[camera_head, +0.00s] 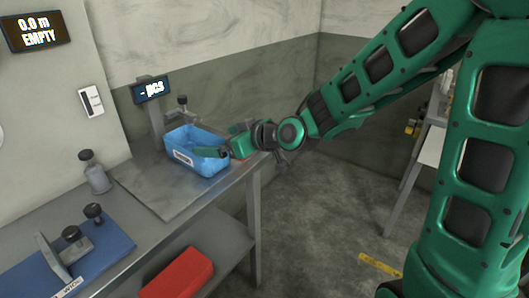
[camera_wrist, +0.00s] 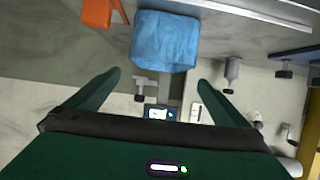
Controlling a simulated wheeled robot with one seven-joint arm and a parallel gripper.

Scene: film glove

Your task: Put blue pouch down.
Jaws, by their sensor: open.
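A blue, open-topped, bin-like thing (camera_head: 182,137) with a white label sits at the back of the metal bench, by the display post. A blue thing with a creased, pouch-like surface (camera_wrist: 165,42) shows in the wrist view, beyond my fingertips. I cannot tell whether this is the pouch or the same bin. My gripper (camera_head: 226,143) reaches in from the right, with one green finger over the bin's near side. In the wrist view my gripper (camera_wrist: 159,78) has its fingers wide apart, with nothing clasped between them.
The metal bench (camera_head: 172,200) carries a grey bottle (camera_head: 95,175) and a blue mat (camera_head: 105,240) with dark-knobbed fittings. A red box (camera_head: 178,275) lies on the lower shelf. A small display (camera_head: 151,90) stands behind the bin. Bare floor (camera_head: 310,220) lies right of the bench.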

